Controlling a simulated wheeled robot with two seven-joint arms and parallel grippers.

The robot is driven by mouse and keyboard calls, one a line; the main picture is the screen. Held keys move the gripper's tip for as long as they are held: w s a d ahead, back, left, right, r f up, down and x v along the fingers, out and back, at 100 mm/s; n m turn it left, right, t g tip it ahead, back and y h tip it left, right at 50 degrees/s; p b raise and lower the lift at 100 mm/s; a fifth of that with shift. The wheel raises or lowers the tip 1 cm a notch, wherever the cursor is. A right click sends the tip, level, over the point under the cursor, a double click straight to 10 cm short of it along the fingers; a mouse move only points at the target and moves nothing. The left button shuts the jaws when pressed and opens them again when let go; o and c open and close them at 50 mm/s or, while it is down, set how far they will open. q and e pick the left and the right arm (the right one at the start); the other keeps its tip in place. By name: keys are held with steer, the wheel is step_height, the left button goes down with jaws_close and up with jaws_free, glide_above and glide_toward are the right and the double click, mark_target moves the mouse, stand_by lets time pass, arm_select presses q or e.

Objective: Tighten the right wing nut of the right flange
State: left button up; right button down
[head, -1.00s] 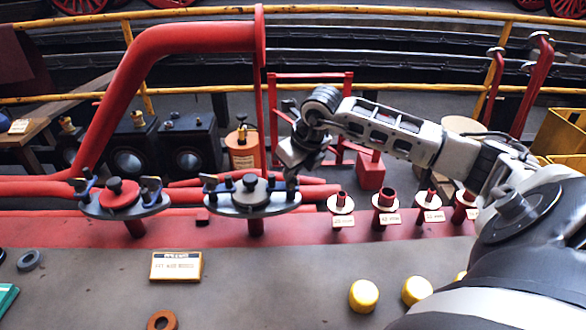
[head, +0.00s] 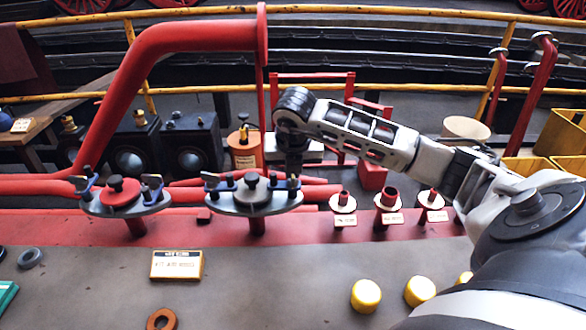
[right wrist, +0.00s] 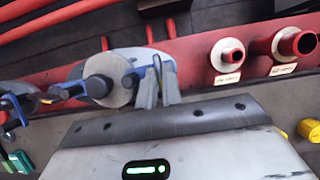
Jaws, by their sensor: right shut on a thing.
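The right flange (head: 256,202) is a grey disc on a red pipe stub, with a dark round knob in its middle and blue clamp parts at its sides. It also shows in the right wrist view (right wrist: 108,82). My right gripper (head: 293,176) points straight down at the flange's right edge and is shut on the right wing nut, mostly hidden between the fingers. In the right wrist view the two fingers (right wrist: 158,86) stand close together beside the flange's blue part. My left gripper is not in view.
The left flange (head: 124,205) with a red centre stands to the left. Several short red pipe stubs with white collars, one here (head: 388,201), stand to the right. A label plate (head: 177,265) and yellow caps (head: 366,295) lie on the grey bench. A thick red pipe (head: 125,95) rises behind.

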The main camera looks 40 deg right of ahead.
stand_by(0.3)
steer(key=c, duration=1.6)
jaws_free()
steer(key=shift+o, duration=0.2)
